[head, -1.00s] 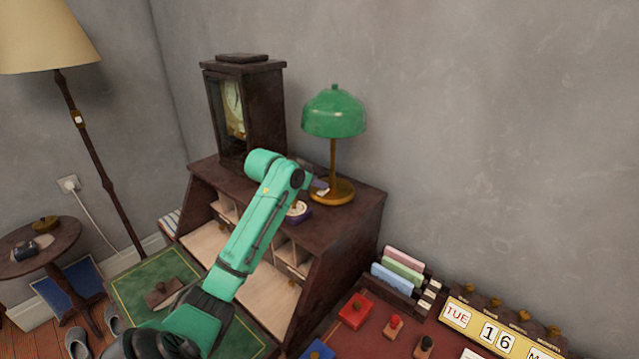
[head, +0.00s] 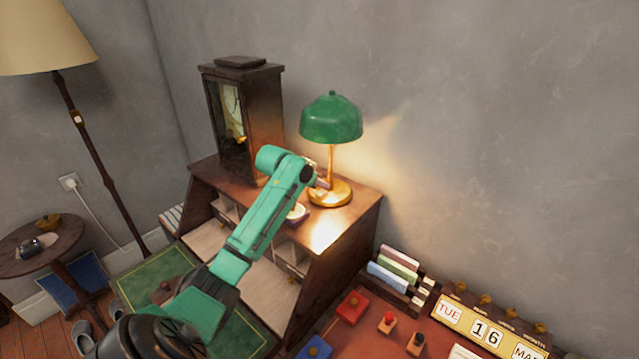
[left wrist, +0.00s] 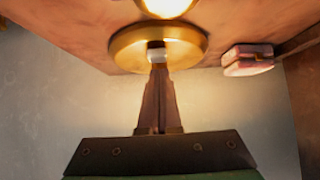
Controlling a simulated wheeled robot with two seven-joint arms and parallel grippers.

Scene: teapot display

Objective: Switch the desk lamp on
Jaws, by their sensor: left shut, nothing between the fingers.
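The desk lamp (head: 331,120) has a green shade and a brass stem and base, and stands upright on top of the slant-front desk. It is lit, with a warm glow on the wall and desktop. In the left wrist view, its round brass base (left wrist: 122,48) carries a small pale switch (left wrist: 156,50). My left gripper (head: 322,184) is shut and empty at the near side of the base. Its fingertips (left wrist: 158,69) are right at the switch; I cannot tell whether they touch it. My right gripper is not in view.
A dark wooden clock (head: 262,115) stands left of the lamp on the desk (head: 345,225). A card rack (head: 400,285) and a calendar (head: 490,330) are at lower right. A floor lamp (head: 92,150) stands at left.

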